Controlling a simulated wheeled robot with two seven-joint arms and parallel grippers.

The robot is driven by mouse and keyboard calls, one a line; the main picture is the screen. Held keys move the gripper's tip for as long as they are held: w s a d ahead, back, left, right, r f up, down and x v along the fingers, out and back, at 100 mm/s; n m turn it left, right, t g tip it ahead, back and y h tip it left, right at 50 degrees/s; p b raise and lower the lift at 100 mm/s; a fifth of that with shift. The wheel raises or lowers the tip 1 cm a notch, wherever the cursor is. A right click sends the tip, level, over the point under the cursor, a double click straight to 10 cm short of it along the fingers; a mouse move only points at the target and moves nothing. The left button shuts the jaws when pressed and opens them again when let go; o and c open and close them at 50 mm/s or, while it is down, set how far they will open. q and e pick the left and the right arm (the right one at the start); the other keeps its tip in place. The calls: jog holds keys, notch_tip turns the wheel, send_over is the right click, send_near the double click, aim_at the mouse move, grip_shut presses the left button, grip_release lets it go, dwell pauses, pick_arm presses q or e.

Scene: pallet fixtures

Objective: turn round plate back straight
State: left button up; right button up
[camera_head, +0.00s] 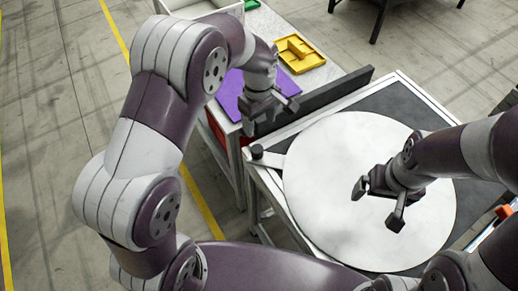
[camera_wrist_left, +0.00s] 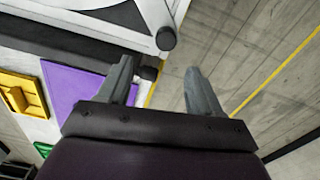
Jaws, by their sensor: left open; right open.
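The round white plate (camera_head: 330,190) lies on a dark-topped table. A light arm with a black knob (camera_head: 257,152) sticks out from its left side, over the table's corner. My left gripper (camera_head: 270,114) is open and empty, above and slightly beyond the knob. The left wrist view shows the black knob (camera_wrist_left: 166,39) past the open fingers, with part of the white plate (camera_wrist_left: 150,12) at the top edge. A second small dark piece lies near the left finger; I cannot tell what it is. My right gripper (camera_head: 377,205) is open and empty above the plate's right half.
A dark upright board (camera_head: 318,100) runs along the table's far-left edge. Beyond it is a white bench with a purple sheet (camera_head: 230,95) and a yellow tray (camera_head: 299,54). An orange object (camera_head: 503,212) is at the right edge. Open concrete floor lies left.

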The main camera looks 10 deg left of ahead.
aim_at(258, 149)
pick_arm(q)
jog(key=f, duration=0.1)
jog(key=s+f, duration=0.1)
jog(key=f+n+p, duration=0.1)
jog(key=shift+s+a, duration=0.3)
jog(key=f, duration=0.3)
jog(key=f+p, duration=0.1)
jog(key=f, duration=0.4)
jog(key=shift+w+d+f, duration=0.1)
jog(key=shift+w+f, duration=0.25)
jog(key=shift+f, duration=0.35)
pick_arm(e)
jog(key=r, duration=0.2)
jog(key=shift+s+a+r, duration=0.2)
jog(key=shift+s+r, duration=0.1)
jog(key=shift+r, duration=0.05)
pick_arm(q)
grip_shut()
jog(key=shift+f, duration=0.1)
pick_arm(e)
jog(key=shift+f, duration=0.1)
